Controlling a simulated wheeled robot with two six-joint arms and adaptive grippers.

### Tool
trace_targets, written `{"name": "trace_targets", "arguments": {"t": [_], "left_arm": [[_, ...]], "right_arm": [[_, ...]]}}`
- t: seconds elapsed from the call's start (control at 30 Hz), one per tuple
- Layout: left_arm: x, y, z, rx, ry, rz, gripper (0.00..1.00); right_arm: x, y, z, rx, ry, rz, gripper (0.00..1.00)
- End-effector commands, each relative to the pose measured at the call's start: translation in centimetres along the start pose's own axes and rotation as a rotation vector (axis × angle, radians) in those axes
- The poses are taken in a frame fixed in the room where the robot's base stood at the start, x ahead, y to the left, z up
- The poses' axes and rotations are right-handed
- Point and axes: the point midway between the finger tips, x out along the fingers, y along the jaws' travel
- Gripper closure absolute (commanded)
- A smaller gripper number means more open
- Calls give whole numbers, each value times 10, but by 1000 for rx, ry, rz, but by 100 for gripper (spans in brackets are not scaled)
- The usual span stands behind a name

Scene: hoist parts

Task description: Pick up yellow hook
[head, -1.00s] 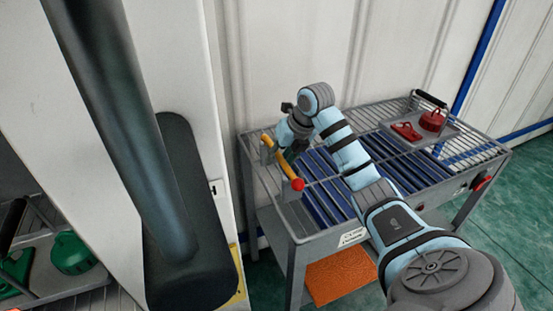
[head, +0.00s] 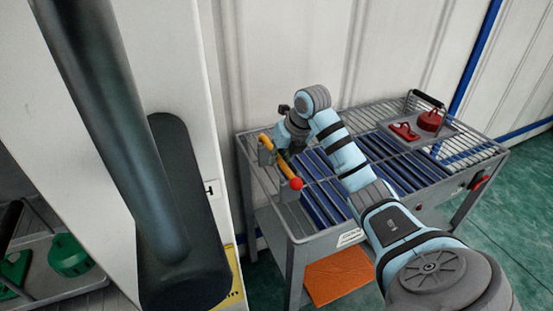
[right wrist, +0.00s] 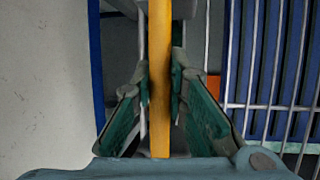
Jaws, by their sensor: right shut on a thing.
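The yellow hook (head: 267,142) shows as a slim yellow bar with a red ball at its near end, at the left end of the grey cart. No hook-shaped curve is visible. Grey brackets stand by both its ends; I cannot tell whether it touches them. My right gripper (head: 284,161) is shut on the middle of the bar. In the right wrist view the yellow bar (right wrist: 159,60) runs upright between the two fingers (right wrist: 160,95), with a pad against each side. My left gripper is not in view.
The grey cart (head: 318,236) has a wire-rack top over blue slats. A tray with red parts (head: 429,121) sits at its far right. An orange mat (head: 338,276) lies on the lower shelf. Green parts (head: 70,255) show at lower left, beyond a white panel.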

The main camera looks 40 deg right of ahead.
Motion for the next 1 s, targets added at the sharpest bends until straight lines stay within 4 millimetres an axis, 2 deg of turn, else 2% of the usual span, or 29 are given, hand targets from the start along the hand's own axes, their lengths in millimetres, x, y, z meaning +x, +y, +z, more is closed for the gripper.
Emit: {"name": "trace_targets", "arguments": {"t": [0.17,0.27,0.33,0.4,0.5,0.6,0.77,1.0], "left_arm": [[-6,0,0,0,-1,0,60],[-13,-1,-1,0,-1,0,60],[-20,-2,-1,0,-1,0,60],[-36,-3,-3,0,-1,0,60],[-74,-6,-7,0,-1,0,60],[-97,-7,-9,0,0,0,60],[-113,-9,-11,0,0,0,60],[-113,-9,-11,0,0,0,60]], "right_arm": [[-26,6,12,-1,-5,1,100],[-55,12,24,-1,-7,2,100],[-81,18,35,-1,-8,4,100],[-110,25,47,-1,-5,4,100],[-144,31,60,0,-1,1,100],[-165,36,68,0,-2,1,100],[-179,39,74,0,-1,1,100],[-178,38,74,0,-1,1,100]]}}
